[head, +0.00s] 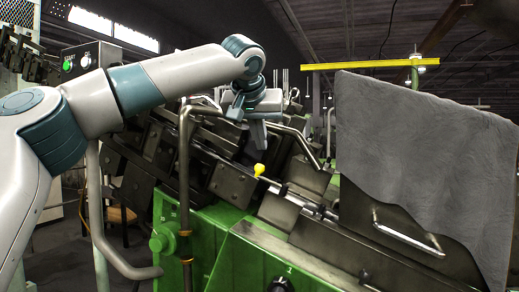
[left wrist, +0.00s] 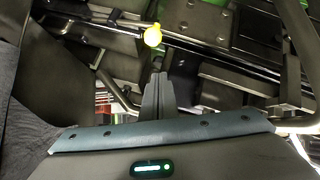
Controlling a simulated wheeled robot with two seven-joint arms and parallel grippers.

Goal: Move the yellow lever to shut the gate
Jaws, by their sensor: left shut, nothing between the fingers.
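The yellow lever (head: 259,170) shows as a small yellow knob on the dark machine, near the middle of the head view. It also shows in the left wrist view (left wrist: 153,36) as a round yellow knob at the upper middle, beside a long metal rod. My left gripper (head: 258,143) is above the knob in the head view, pointing down. In the left wrist view its fingers (left wrist: 157,78) are together and empty, with the knob beyond their tips and apart from them. The gate cannot be made out for certain. My right gripper is not in view.
A bent metal pipe (head: 184,170) stands left of the lever, and another bar runs above it. A grey cloth (head: 420,140) drapes over the machine at the right, above a metal handle (head: 405,232). A control box (head: 88,62) stands at the back left.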

